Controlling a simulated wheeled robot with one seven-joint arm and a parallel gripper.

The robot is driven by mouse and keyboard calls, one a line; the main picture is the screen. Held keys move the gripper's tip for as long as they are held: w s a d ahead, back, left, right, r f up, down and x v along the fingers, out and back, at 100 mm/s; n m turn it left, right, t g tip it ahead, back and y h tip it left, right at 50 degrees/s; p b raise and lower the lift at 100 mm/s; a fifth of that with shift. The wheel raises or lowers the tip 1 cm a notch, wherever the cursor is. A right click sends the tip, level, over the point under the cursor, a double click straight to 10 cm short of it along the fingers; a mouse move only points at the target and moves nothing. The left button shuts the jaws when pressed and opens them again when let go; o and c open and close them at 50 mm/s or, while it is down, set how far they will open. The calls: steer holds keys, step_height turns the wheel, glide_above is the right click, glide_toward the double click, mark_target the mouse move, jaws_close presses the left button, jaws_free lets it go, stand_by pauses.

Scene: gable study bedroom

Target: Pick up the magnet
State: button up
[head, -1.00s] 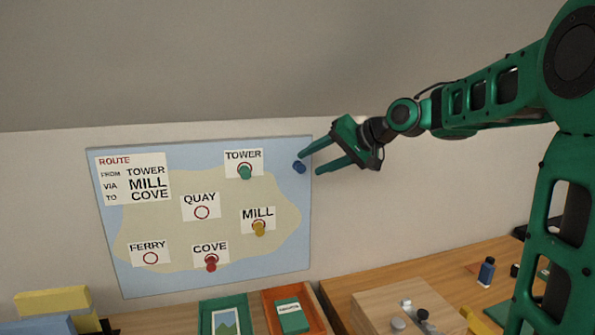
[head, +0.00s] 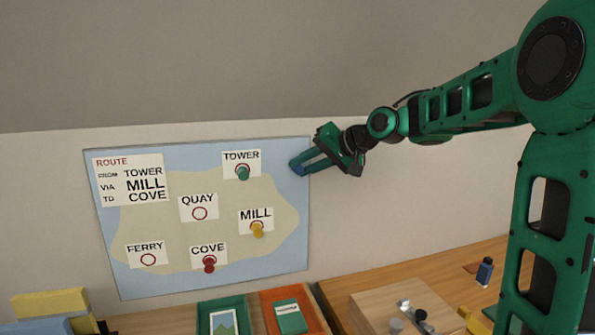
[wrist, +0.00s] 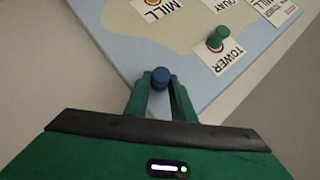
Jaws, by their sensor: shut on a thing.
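A blue magnet (wrist: 161,78) sits at the right edge of the map board (head: 291,250), to the right of the TOWER label. My gripper (head: 299,167) is at the magnet and shut on it, with one finger on each side in the wrist view. In the head view the fingers hide most of the magnet. I cannot tell whether the magnet still touches the board. A green magnet (head: 242,173) is at TOWER, a yellow magnet (head: 257,230) at MILL and a red magnet (head: 209,264) at COVE. The QUAY and FERRY circles are bare.
A route card (head: 131,180) is on the board's upper left.

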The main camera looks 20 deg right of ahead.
steer(key=r, duration=0.7)
steer(key=shift+s, duration=0.2)
steer(key=s, duration=1.9)
steer(key=shift+s, duration=0.3)
steer(key=shift+s, duration=0.1)
steer(key=shift+s, duration=1.9)
